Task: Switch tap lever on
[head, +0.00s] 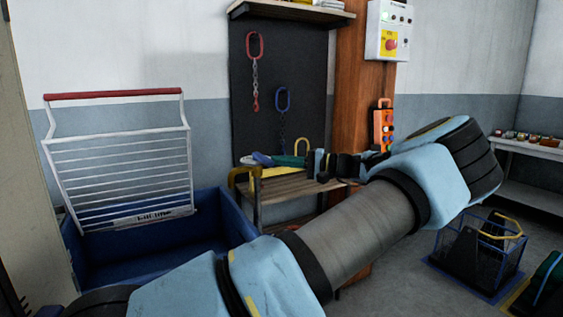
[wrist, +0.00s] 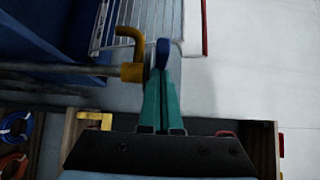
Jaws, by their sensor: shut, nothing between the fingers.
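The tap (wrist: 131,70) is yellow with a hooked spout, on a grey pipe coming in from the left of the wrist view. Its blue lever (wrist: 163,48) stands beside the tap body, at the tips of my gripper (wrist: 157,80). The gripper's teal fingers are together with nothing between them. The tips overlap the lever's lower end; I cannot tell whether they touch it. In the head view, the yellow tap (head: 244,174) stands above the blue tub's right side, with the blue lever (head: 262,159) just left of my teal fingers (head: 277,160).
A blue tub (head: 221,217) with a white wire rack (head: 120,165) stands at the left. A wooden bench (head: 290,187) lies behind my arm, before a dark board with hanging chains. An orange control box (head: 382,127) is on the wooden post. A wire basket (head: 480,250) stands on the floor at right.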

